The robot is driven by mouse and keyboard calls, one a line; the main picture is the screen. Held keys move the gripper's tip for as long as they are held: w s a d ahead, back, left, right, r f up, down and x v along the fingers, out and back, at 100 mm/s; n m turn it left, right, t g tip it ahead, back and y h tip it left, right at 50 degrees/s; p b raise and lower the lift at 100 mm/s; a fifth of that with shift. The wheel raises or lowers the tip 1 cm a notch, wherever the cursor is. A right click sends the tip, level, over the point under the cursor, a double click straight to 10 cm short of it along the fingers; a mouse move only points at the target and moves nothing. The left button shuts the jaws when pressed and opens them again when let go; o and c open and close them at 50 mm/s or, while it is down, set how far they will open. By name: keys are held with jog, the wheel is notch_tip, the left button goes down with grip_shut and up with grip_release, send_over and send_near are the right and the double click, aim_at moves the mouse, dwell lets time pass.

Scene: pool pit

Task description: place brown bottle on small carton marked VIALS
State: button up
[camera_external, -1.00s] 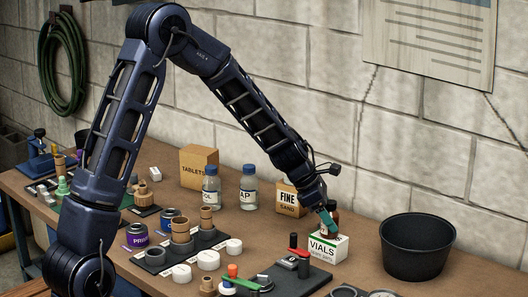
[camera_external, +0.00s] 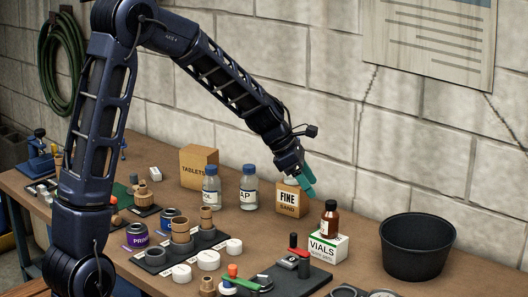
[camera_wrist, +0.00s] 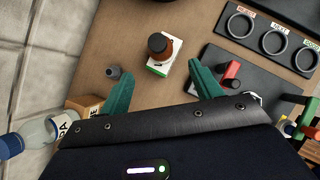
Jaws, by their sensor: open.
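The brown bottle (camera_external: 329,219), with a dark cap and a pale label, stands upright on top of the small white and green VIALS carton (camera_external: 327,247). In the wrist view the bottle (camera_wrist: 160,45) is seen from above, over the carton (camera_wrist: 164,62). My gripper (camera_external: 311,186) is up and to the left of the bottle, clear of it. In the wrist view its two green fingers (camera_wrist: 160,88) are wide apart with nothing between them, and the bottle lies beyond their tips.
A black bin (camera_external: 417,247) stands right of the carton. The FINE SAND box (camera_external: 290,198) is close behind my gripper. Left of it are two clear bottles (camera_external: 249,188) and the TABLETS box (camera_external: 198,167). A dark tray (camera_external: 287,281) with red-handled fittings lies in front of the carton.

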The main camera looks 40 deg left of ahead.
jog(key=s+a+r+m+y, duration=0.1)
jog(key=s+a+r+m, duration=0.1)
jog(key=s+r+m, duration=0.65)
jog(key=s+a+r+m+y, duration=0.15)
jog(key=s+r+m, duration=0.3)
jog(key=s, duration=0.75)
jog(key=s+a+m+y, duration=0.1)
jog(key=s+a+m, duration=0.1)
jog(key=s+m, duration=0.2)
jog(key=s+a+m+y, duration=0.1)
jog(key=s+m, duration=0.3)
jog(key=s, duration=0.5)
jog(key=s+a+r+m+y, duration=0.1)
jog(key=s+a+m, duration=0.2)
jog(key=s, duration=0.4)
jog(key=shift+s+a+m+t, duration=0.15)
jog(key=shift+a+m+t, duration=0.25)
jog(key=shift+m, duration=0.2)
